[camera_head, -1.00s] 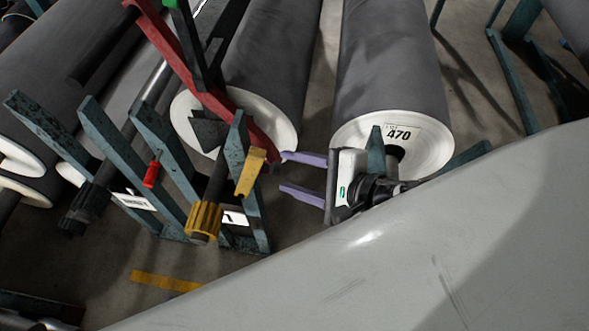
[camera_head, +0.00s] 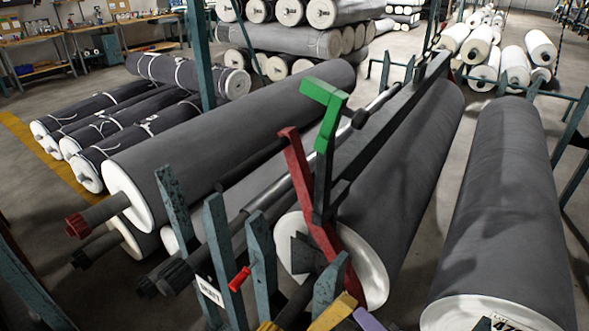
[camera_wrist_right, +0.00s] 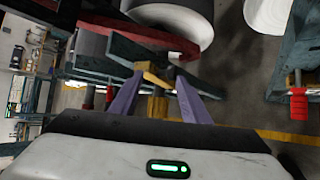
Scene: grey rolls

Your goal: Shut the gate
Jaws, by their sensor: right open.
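Contact is not clear. In the head view only a purple finger (camera_head: 368,320) shows at the bottom edge. A red arm (camera_head: 312,205) and a green bent handle (camera_head: 325,105) rise above the stand. My left gripper is out of view.
A grey roll (camera_head: 400,175) lies behind the stand, another grey roll (camera_head: 503,200) to its right. A small red handle (camera_head: 239,279) sits among the teal posts. Bare floor shows between the two rolls. Stacked rolls (camera_head: 290,38) stand at the back.

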